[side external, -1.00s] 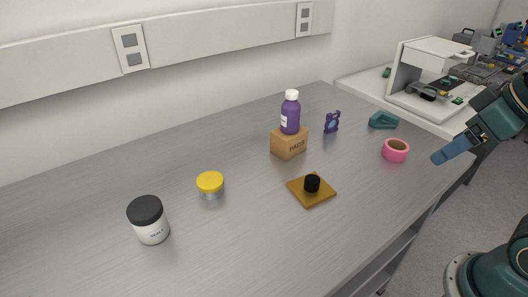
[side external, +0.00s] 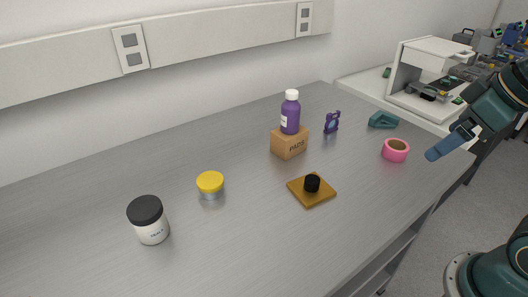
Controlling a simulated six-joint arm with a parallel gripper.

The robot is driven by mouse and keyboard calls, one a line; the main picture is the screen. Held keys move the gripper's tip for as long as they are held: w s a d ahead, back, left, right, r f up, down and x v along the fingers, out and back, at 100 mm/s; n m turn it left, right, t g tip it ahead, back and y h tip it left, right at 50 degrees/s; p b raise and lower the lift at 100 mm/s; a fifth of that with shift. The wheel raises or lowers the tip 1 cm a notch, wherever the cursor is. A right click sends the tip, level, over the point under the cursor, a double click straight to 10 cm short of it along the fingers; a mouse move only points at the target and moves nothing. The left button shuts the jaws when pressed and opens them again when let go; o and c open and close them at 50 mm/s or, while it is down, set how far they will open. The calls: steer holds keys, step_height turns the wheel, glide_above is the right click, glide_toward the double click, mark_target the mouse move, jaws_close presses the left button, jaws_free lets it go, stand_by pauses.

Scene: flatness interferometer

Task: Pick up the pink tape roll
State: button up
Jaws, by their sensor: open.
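The pink tape roll (side external: 396,150) lies flat on the grey bench near its right edge, with its brown core hole facing up. My gripper (side external: 434,154) is at the right, just right of the roll in the picture and apart from it. Its blue fingers point down and left. It is open and holds nothing. From this angle the fingers overlap each other, so the gap between them does not show clearly.
A teal holder (side external: 383,119) stands just behind the roll, with a small purple item (side external: 332,122) to the left. A purple bottle (side external: 290,112) stands on a cardboard box (side external: 288,144). A wooden plate (side external: 321,200) with a black knob lies left of the roll.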

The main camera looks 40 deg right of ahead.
steer(key=w+d+n+g, duration=0.2)
steer(key=w+d+n, duration=0.25)
steer(key=w, duration=0.25)
steer(key=n+g, duration=0.3)
steer(key=n, duration=0.9)
glide_above(396, 146)
steer(key=a, duration=0.2)
step_height(396, 146, down, 8)
steer(key=shift+s+m, duration=0.25)
steer(key=shift+s, duration=0.15)
steer(key=shift+a, duration=0.1)
steer(key=shift+f, duration=4.25)
steer(key=shift+s+f, duration=0.15)
steer(key=shift+f, duration=2.45)
